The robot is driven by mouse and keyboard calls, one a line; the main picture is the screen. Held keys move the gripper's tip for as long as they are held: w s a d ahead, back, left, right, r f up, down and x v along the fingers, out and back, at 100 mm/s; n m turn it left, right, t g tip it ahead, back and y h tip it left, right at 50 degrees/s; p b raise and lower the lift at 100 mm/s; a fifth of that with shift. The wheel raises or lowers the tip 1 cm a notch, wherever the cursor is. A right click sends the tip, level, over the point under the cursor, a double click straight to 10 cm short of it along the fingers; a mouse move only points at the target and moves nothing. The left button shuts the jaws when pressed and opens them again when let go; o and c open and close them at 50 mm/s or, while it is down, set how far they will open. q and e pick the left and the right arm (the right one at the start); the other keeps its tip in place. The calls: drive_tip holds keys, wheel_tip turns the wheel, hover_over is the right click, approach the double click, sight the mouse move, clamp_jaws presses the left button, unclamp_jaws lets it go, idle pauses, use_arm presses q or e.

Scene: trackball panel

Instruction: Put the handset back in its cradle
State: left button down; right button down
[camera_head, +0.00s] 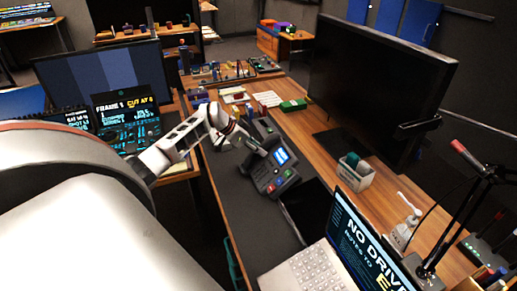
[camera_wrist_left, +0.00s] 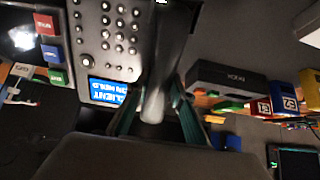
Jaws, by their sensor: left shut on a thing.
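The desk phone (camera_head: 268,183) stands on the desk, with a lit blue screen, a keypad and coloured keys. In the left wrist view its keypad (camera_wrist_left: 112,35) and blue screen fill the upper left. The dark handset (camera_wrist_left: 168,50) runs up from between the fingers of my left gripper (camera_wrist_left: 158,112), alongside the keypad. My left gripper (camera_head: 248,143) is shut on the handset, at the far left side of the phone. The gripper and handset hide the cradle, so I cannot tell whether the handset touches it.
An open laptop (camera_head: 305,270) stands in front of the phone. A large monitor (camera_head: 378,85) and a grey bin (camera_head: 352,176) are to the right. A green box (camera_head: 293,105) and other small items lie behind the phone. A black box (camera_wrist_left: 228,82) is close to my left gripper.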

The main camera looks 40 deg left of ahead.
use_arm(q)
drive_tip(key=c, duration=1.7)
unclamp_jaws()
drive_tip(key=v, duration=1.2)
drive_tip(key=shift+s, duration=0.1)
